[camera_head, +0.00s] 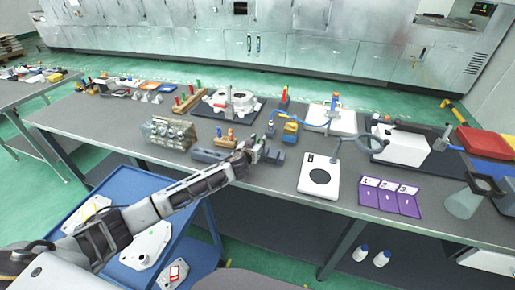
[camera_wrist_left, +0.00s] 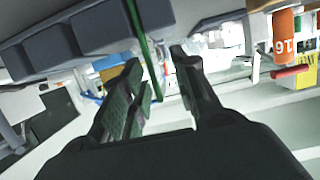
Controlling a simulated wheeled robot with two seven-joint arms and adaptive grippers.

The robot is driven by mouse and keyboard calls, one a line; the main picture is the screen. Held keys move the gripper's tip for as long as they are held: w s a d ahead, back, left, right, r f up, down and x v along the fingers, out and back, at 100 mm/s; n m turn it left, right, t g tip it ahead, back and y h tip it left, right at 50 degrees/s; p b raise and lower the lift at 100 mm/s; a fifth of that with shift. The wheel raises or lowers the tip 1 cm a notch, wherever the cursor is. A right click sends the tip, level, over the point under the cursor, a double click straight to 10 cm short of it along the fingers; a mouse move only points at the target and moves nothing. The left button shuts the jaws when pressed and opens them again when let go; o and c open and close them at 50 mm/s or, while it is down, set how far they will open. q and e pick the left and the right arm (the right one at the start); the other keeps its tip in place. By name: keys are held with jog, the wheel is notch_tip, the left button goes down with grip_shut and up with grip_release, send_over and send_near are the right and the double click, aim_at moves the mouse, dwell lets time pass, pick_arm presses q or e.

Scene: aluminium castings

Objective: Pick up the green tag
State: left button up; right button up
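The green tag (camera_wrist_left: 146,45) shows in the left wrist view as a thin green strip, nearly edge-on, beside a dark grey slotted block (camera_wrist_left: 98,30). My left gripper (camera_wrist_left: 157,60) is open, and the strip passes through the gap between its fingertips. I see no clear contact with either finger. In the head view my left gripper (camera_head: 250,149) is over the table at the grey block (camera_head: 208,155), and the tag is mostly hidden there. My right gripper is not in view.
On the grey table, a metal casting (camera_head: 168,132) stands left of the gripper, with orange-topped pieces (camera_head: 230,136) behind it. A white scale-like plate (camera_head: 318,178) and a purple numbered card (camera_head: 390,197) lie to the right. A blue cart (camera_head: 140,190) stands in front.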

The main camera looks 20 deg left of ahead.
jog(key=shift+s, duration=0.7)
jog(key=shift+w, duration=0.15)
pick_arm(q)
grip_shut()
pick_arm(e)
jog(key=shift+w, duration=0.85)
pick_arm(q)
jog(key=shift+r, duration=0.9)
notch_tip(320, 180, up, 7)
jog(key=shift+f, duration=0.1)
jog(key=shift+r, duration=0.7)
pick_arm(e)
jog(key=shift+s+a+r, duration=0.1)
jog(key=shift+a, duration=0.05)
